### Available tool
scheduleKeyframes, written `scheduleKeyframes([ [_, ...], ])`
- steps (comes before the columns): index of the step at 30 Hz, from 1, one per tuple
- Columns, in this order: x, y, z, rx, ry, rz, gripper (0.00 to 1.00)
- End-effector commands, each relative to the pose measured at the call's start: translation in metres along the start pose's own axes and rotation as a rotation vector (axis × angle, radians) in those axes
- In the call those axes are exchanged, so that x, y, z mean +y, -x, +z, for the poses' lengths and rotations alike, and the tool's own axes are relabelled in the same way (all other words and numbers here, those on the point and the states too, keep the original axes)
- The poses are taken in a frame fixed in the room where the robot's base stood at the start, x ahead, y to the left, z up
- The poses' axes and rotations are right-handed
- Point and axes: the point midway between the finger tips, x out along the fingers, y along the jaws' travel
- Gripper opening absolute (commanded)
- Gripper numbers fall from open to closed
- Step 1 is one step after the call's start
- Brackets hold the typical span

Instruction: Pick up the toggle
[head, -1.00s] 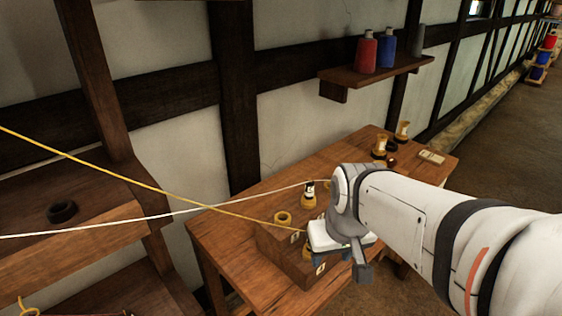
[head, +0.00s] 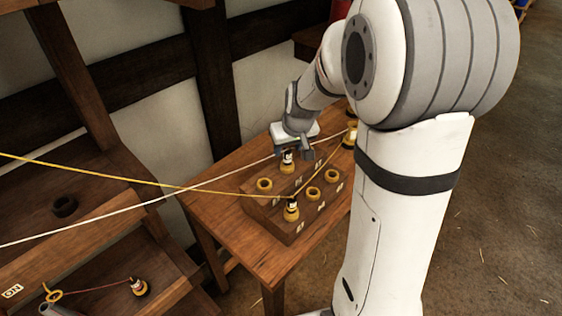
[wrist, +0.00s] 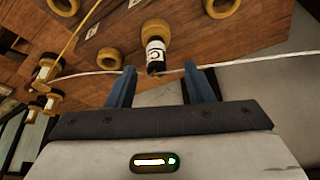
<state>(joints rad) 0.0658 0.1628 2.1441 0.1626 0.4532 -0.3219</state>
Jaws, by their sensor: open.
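A toggle with a yellow end, a white label band marked C and a black tip (wrist: 155,50) stands on the white rope in the wrist view; in the head view it shows at the back of the wooden block (head: 287,162). My gripper (wrist: 160,69) is open and empty, its blue fingertips on either side of the toggle's dark tip, with gaps visible. In the head view my gripper (head: 305,152) hangs just above and beside this toggle. A second toggle (head: 291,209), at the yellow rope, stands at the block's front; a third (head: 350,136) is partly hidden by my arm.
The wooden block (head: 258,212) on the table (head: 215,206) also holds empty yellow rings (head: 313,193). The white rope (head: 120,209) and yellow rope (head: 100,177) cross to the left. A black ring (head: 64,206) and another toggle (head: 139,287) lie on left shelves.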

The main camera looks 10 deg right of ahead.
Motion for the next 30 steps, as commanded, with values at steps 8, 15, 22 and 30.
scheduleKeyframes([
  [8,0.004,-0.034,0.002,-0.005,-0.003,-0.001,0.47],
  [15,0.005,-0.050,0.001,0.000,-0.003,0.000,0.47],
  [22,0.005,-0.050,0.002,0.000,-0.003,0.001,0.44],
  [30,0.005,-0.049,0.002,0.000,-0.003,0.001,0.22],
])
